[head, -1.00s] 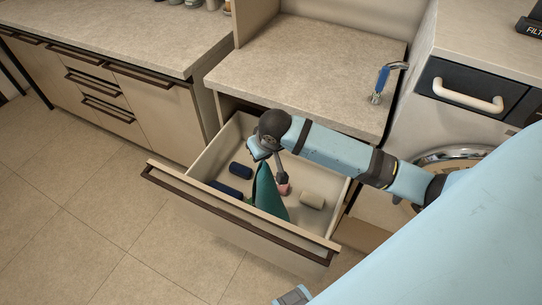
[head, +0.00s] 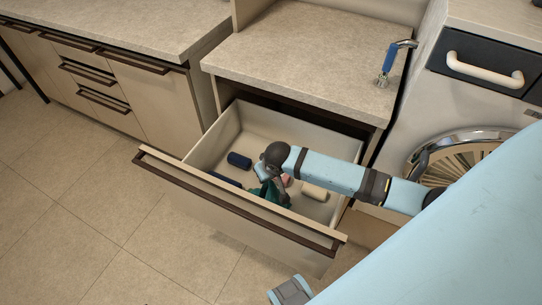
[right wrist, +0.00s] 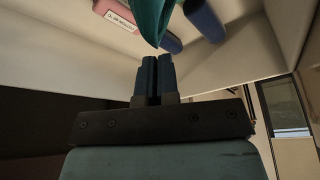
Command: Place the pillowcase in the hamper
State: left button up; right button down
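The pillowcase looks to be the teal cloth (head: 270,193), low inside the open drawer (head: 215,205) and partly hidden under my right gripper (head: 265,183). In the right wrist view the blue fingers of my right gripper (right wrist: 156,62) are close together. No separate hamper shows; the drawer is the only open container in view.
Navy items (head: 239,160), a beige item (head: 315,192) and a pink box (right wrist: 117,13) lie in the drawer. The counter (head: 300,65) overhangs behind it, with a blue-handled tool (head: 389,62) at its right. A washing machine (head: 465,110) stands at right. Floor at left is clear.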

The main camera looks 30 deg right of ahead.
notch_tip(320, 180, down, 9)
jog(key=shift+f+b, duration=0.15)
jog(key=shift+b, duration=0.65)
jog(key=shift+f, duration=0.45)
pick_arm(q)
jog(key=shift+d+f, duration=0.1)
jog(key=shift+f, duration=0.2)
pick_arm(e)
jog(key=shift+f, duration=0.1)
pick_arm(q)
jog(key=shift+d+f, duration=0.1)
jog(key=shift+f, duration=0.15)
pick_arm(e)
jog(key=c, duration=0.6)
grip_release()
jog(key=shift+c, duration=0.2)
